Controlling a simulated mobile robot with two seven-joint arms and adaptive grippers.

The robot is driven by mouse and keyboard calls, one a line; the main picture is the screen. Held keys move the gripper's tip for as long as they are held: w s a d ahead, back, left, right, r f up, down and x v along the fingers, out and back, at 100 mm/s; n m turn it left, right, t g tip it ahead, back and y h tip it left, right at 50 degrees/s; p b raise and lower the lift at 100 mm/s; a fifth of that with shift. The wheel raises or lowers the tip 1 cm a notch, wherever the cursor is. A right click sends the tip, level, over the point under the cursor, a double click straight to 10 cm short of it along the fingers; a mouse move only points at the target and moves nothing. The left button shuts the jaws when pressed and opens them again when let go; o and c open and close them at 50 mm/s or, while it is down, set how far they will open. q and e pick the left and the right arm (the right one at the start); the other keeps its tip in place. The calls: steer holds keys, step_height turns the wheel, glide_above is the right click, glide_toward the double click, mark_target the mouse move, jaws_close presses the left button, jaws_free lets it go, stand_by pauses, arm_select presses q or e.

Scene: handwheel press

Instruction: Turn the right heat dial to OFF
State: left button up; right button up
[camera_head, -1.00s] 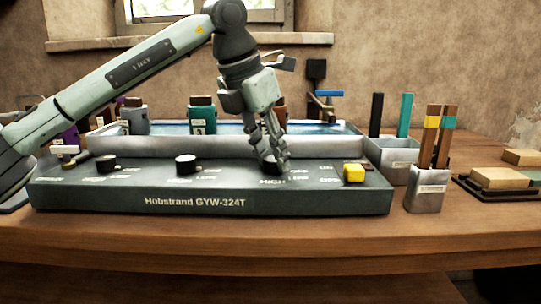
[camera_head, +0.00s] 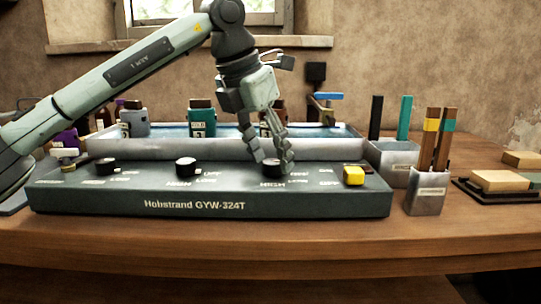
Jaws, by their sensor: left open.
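The grey control panel (camera_head: 100,200) marked "Hobstrand GYW-324T" lies along the front of the wooden table. The right heat dial (camera_head: 272,166) is a black round knob with HIGH, LOW and OFF lettering around it. It is partly hidden by my left gripper (camera_head: 272,165), whose open fingers point down at the dial, apparently one to each side. I cannot tell whether the fingers touch it or where it points. The middle dial (camera_head: 186,167) and the left dial (camera_head: 105,167) are similar black knobs. My right gripper is not in view.
A yellow switch (camera_head: 354,175) sits at the panel's right end. Behind the panel is a shallow bath (camera_head: 220,149) with several labelled bottles. Grey holders (camera_head: 426,200) with coloured sticks stand to the right, near tan blocks (camera_head: 498,181). The table's front strip is clear.

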arm_select(q)
steer(key=v, duration=1.1)
steer(key=shift+r, duration=0.2)
steer(key=shift+s+a, duration=0.1)
